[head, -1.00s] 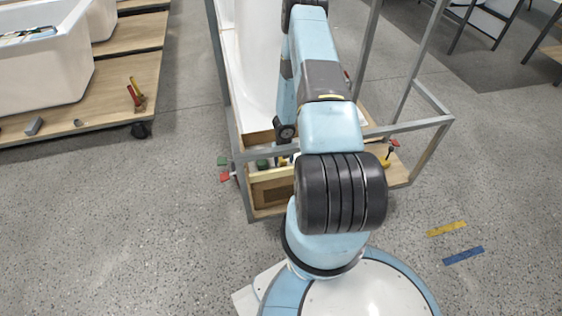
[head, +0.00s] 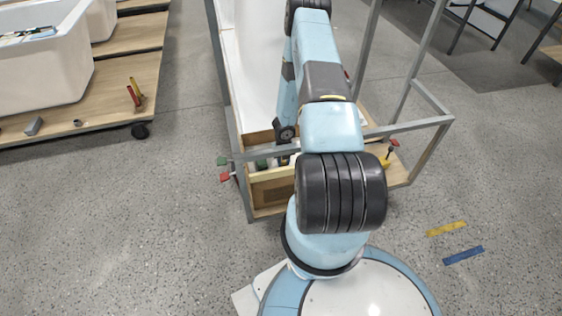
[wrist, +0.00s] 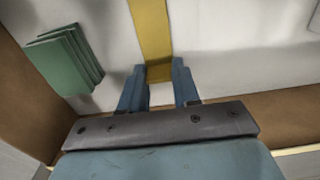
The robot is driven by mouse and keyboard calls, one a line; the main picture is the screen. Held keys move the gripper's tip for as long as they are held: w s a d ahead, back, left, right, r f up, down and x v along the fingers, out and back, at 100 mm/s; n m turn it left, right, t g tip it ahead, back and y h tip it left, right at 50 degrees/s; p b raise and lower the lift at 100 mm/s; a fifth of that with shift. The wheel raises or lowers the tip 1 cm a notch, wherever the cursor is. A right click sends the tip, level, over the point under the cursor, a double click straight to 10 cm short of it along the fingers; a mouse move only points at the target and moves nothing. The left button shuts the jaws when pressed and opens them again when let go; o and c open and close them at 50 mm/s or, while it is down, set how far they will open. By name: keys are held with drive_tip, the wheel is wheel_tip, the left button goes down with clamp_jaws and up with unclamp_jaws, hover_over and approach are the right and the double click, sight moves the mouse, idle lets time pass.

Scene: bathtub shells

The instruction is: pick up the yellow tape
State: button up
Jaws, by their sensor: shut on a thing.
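The yellow tape (wrist: 150,25) is a flat strip in the wrist view. It runs up from between my fingers to the top edge, over a white surface. My gripper (wrist: 160,70) is shut on its near end, with one blue finger on each side. In the head view my gripper's end is small and partly hidden at the wooden box (head: 272,193) on the near end of the framed cart. I cannot make out the tape clearly there.
Green pieces (wrist: 65,60) lie left of my gripper in the wrist view. The cart's grey metal frame (head: 428,155) stands around the box. A white tub (head: 45,65) is on a wooden platform at left. Yellow (head: 446,229) and blue (head: 463,255) strips lie on the floor at right.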

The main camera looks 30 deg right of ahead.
wheel_tip(320, 180, up, 10)
idle(1.2)
